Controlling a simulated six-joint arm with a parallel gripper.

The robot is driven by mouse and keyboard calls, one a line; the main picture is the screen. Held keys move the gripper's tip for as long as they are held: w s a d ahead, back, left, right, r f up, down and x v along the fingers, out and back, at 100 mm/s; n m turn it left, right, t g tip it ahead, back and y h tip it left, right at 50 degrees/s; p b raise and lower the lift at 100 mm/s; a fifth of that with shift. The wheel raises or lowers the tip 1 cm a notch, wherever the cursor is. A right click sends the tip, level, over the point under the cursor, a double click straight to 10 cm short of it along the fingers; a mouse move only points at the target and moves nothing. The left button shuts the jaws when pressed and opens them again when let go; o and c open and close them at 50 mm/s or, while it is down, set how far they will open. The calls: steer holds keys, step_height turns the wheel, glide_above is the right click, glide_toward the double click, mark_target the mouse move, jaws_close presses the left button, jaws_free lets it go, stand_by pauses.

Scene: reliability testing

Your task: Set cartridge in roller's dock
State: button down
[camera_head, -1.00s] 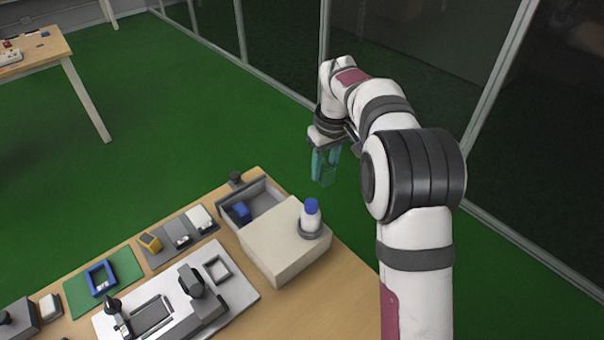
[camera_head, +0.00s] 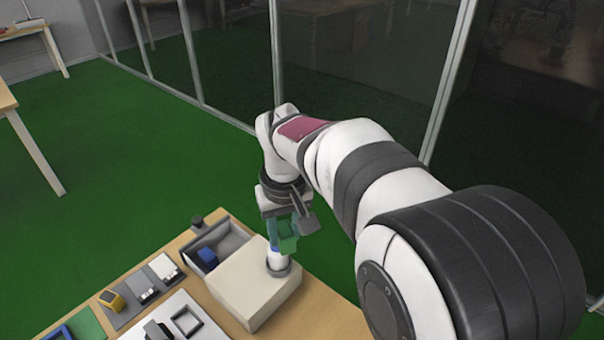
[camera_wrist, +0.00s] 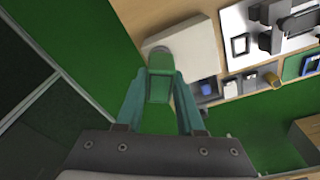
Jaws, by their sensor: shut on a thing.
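My gripper (camera_head: 284,240) is shut on a green block-like piece (camera_wrist: 160,88), which shows between the teal fingers in the wrist view. I cannot tell for sure whether this piece is the cartridge. A white base plate (camera_head: 165,318) with a square grey frame (camera_head: 186,320) lies left of the box. I cannot tell which part is the roller's dock.
An open grey tray (camera_head: 232,241) behind the box holds a blue piece (camera_head: 207,257). A yellow piece (camera_head: 110,299) and small white pieces sit on grey pads to the left. A green mat (camera_head: 85,324) lies farther left. Glass panels stand behind.

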steer(key=shift+s+a+f+n+y, duration=0.15)
steer(key=shift+s+a+f+n, duration=0.7)
steer(key=shift+a+f, duration=2.7)
steer(key=shift+s+a+f+n+y, duration=0.1)
steer(key=shift+s+a+f+n, duration=0.75)
steer(key=shift+a+f, duration=2.65)
steer(key=shift+s+a+f+n+y, duration=0.3)
steer(key=shift+a+f+n, duration=1)
steer(key=shift+a+f, duration=2.2)
steer(key=shift+s+a+r, duration=0.1)
steer(key=shift+a+r, duration=0.05)
steer(key=shift+a, duration=0.35)
steer(key=shift+s+a+r, duration=0.1)
steer(key=shift+a, duration=0.4)
steer(key=shift+c, duration=2.2)
jaws_free()
step_height(320, 180, up, 6)
